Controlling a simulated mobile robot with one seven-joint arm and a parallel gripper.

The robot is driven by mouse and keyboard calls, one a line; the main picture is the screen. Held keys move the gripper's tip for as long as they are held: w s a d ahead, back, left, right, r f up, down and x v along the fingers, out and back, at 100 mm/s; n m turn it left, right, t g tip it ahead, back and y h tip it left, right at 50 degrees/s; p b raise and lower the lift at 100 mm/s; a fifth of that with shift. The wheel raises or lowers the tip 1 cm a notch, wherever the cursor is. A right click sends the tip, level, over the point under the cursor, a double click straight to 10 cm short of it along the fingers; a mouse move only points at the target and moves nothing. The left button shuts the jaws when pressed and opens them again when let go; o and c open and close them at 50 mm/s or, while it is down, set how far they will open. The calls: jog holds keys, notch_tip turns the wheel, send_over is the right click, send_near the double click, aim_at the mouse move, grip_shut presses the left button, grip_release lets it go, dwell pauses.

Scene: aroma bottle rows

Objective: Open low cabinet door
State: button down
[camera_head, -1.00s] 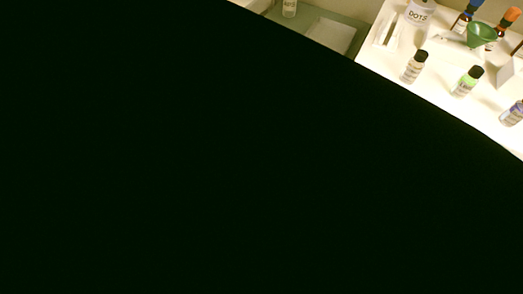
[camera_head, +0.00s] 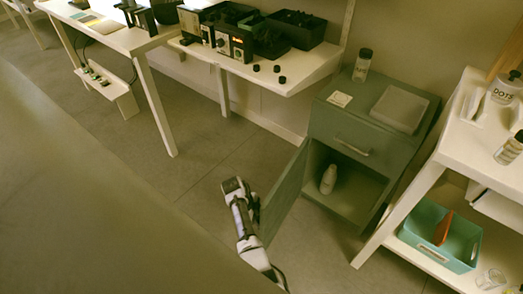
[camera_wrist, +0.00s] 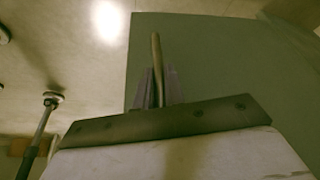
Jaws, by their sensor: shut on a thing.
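The low grey-green cabinet (camera_head: 322,122) stands between the white tables in the head view. Its lower door (camera_head: 285,195) is swung well open to the left, and the compartment (camera_head: 350,190) behind it is exposed. A white bottle (camera_head: 328,180) stands inside. In the wrist view the door's flat green face (camera_wrist: 225,65) fills the right side, with a slim bar handle (camera_wrist: 156,50) in front. My gripper (camera_wrist: 160,90) is shut on this handle. In the head view my gripper (camera_head: 254,210) is at the outer side of the door, and the handle is hidden there.
The drawer (camera_head: 345,130) above is shut. A small bottle (camera_head: 362,65) and a flat tray (camera_head: 399,108) are on the cabinet top. The right table's leg (camera_head: 400,210) is close to the cabinet. Floor (camera_head: 195,185) to the left is clear.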

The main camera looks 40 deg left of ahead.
jog(key=shift+a, duration=0.7)
jog(key=c, duration=1.5)
grip_release()
jog(key=p+v, duration=0.1)
jog(key=v, duration=1.2)
jog(key=shift+r, duration=0.35)
jog(key=shift+a, duration=0.2)
